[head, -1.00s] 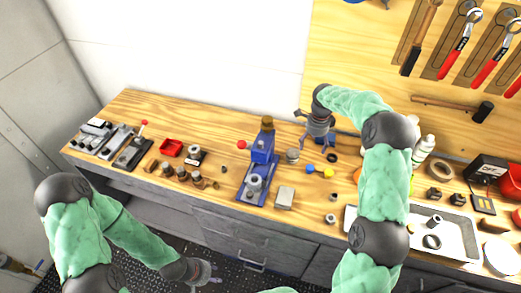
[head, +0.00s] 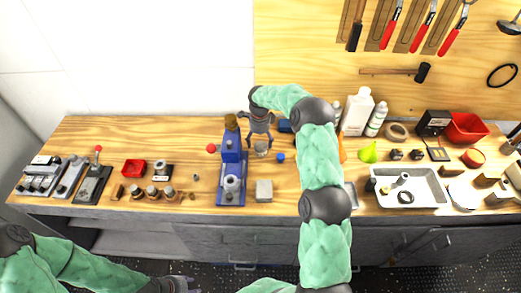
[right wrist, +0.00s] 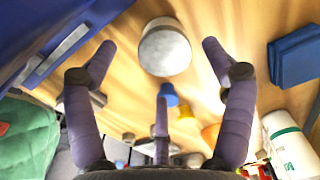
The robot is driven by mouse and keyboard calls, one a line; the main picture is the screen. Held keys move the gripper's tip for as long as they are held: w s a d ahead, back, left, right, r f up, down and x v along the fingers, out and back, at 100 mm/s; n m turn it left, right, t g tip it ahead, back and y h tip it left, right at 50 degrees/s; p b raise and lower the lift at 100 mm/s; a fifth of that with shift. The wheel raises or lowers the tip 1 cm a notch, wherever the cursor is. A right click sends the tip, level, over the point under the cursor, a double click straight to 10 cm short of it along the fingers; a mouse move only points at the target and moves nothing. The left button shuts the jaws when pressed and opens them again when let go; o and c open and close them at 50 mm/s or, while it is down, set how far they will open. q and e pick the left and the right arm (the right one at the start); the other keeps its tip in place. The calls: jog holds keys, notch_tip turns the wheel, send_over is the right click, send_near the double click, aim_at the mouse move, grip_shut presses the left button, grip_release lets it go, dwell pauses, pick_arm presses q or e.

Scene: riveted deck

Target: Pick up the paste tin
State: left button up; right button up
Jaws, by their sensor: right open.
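The paste tin, a small round silvery tin (head: 262,149), stands on the wooden bench just right of the blue press. In the right wrist view the tin (right wrist: 165,50) is at top centre, ahead of the spread fingers. My right gripper (head: 259,141) is open, with its fingers at the tin and partly hiding it in the head view. The right wrist view shows the open fingers (right wrist: 160,55) on both sides of the tin, with gaps. My left gripper (head: 178,286) is cut off at the bottom edge, low in front of the bench.
The blue press (head: 231,165) stands close left of the tin. A blue box (right wrist: 294,58) and a white bottle (right wrist: 288,145) are to the right. A metal tray (head: 425,183) with parts lies further right.

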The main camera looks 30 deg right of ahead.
aim_at(261, 146)
jog(key=f, duration=0.5)
jog(key=shift+d, duration=0.3)
jog(key=shift+r, duration=0.1)
jog(key=c, duration=1.3)
jog(key=shift+c, duration=0.2)
